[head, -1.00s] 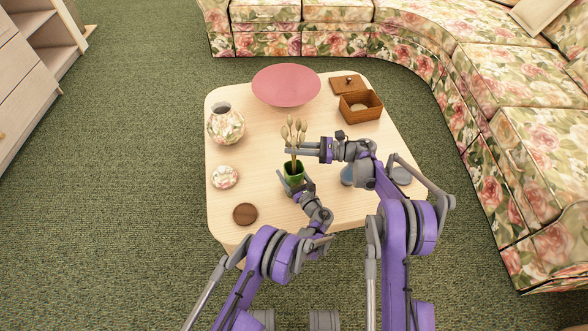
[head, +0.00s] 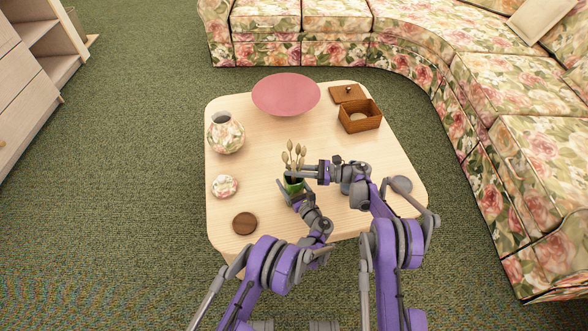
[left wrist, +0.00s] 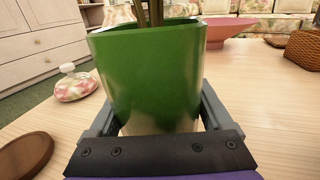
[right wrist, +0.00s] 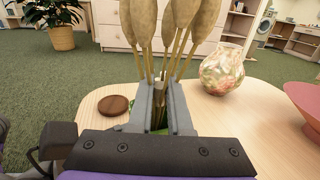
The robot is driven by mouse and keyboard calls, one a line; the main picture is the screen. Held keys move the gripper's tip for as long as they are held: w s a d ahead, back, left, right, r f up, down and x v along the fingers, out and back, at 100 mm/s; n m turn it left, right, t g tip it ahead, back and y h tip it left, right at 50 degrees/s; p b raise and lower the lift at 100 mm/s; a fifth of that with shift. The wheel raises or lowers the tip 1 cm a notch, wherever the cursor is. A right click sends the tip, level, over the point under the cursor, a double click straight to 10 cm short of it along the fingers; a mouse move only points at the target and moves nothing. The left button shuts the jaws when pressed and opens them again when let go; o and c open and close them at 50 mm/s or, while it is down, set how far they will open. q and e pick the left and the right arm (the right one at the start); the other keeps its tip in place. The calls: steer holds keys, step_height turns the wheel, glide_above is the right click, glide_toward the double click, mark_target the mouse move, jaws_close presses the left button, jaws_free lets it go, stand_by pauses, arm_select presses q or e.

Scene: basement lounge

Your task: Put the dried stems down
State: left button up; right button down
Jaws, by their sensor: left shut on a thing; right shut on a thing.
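The dried stems (head: 292,155), with pale bulb-like heads, stand upright above the green cup (head: 293,186). My right gripper (head: 297,174) is shut on the stems just above the cup; the stems pass between its fingers in the right wrist view (right wrist: 160,40). The lower stems (left wrist: 148,10) reach the cup's mouth in the left wrist view; how deep they sit is hidden by the cup wall. My left gripper (head: 298,197) is shut on the cup, with fingers on both sides of it (left wrist: 150,75), at the front of the low table (head: 255,170).
On the table, a floral vase (head: 226,135), a small floral lidded pot (head: 225,186) and a brown disc (head: 245,223) stand left. A pink bowl (head: 286,95) and an open brown box (head: 360,118) are at the back. The table's middle is clear.

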steer(key=shift+f, duration=0.25)
steer(key=c, duration=0.8)
jaws_free()
steer(key=shift+c, duration=0.2)
steer(key=shift+d+r, duration=0.25)
steer(key=shift+r, duration=0.4)
steer(key=s+d, duration=0.1)
steer(key=d, duration=1)
steer(key=shift+d, duration=0.25)
